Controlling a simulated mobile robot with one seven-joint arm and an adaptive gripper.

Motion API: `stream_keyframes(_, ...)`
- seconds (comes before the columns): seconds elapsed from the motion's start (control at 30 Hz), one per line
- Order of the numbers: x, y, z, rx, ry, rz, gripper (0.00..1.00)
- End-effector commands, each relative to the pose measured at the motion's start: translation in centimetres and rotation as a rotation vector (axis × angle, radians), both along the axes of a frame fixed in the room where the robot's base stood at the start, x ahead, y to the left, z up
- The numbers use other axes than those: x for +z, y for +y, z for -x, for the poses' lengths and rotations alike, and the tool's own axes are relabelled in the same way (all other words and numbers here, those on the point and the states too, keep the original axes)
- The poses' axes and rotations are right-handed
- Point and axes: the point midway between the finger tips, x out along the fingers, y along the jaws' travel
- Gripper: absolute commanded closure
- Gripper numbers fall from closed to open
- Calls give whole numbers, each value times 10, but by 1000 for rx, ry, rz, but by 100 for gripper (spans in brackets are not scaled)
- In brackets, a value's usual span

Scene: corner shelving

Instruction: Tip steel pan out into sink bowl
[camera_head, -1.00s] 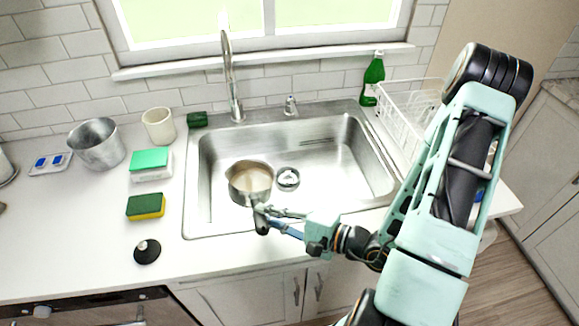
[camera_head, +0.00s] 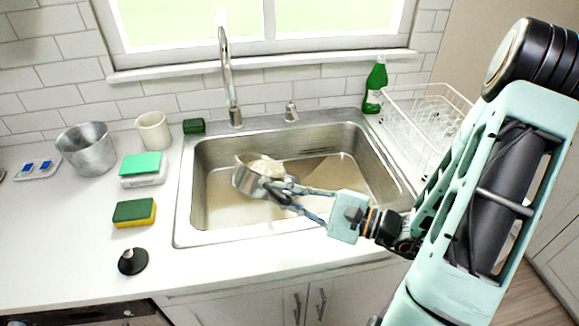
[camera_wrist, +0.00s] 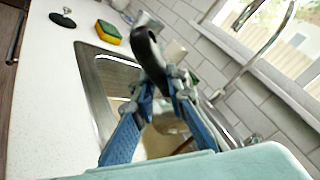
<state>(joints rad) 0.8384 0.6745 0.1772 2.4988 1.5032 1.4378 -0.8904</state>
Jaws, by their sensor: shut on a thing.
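The steel pan (camera_head: 246,178) is tilted toward the right over the sink bowl, with pale brown liquid at its mouth. My gripper (camera_head: 280,188) is shut on its dark handle, which also shows between the fingers in the wrist view (camera_wrist: 150,55). The sink bowl (camera_head: 205,160) has pale brown liquid spread across its floor, and the drain is hidden. In the wrist view the pan's body is largely hidden behind my gripper (camera_wrist: 165,95).
A faucet (camera_head: 232,90) stands behind the sink. A white dish rack (camera_head: 430,115) and green bottle (camera_head: 375,85) are at the right. Sponges (camera_head: 134,212), a black stopper (camera_head: 132,262), a metal pot (camera_head: 86,150) and a cup (camera_head: 153,131) occupy the left counter.

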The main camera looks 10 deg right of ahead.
Motion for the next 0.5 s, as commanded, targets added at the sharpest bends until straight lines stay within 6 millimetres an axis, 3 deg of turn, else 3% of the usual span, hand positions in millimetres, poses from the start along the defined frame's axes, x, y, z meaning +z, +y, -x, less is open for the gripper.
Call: stream_keyframes(0.5,8,-8,-6,-9,28,-62,100)
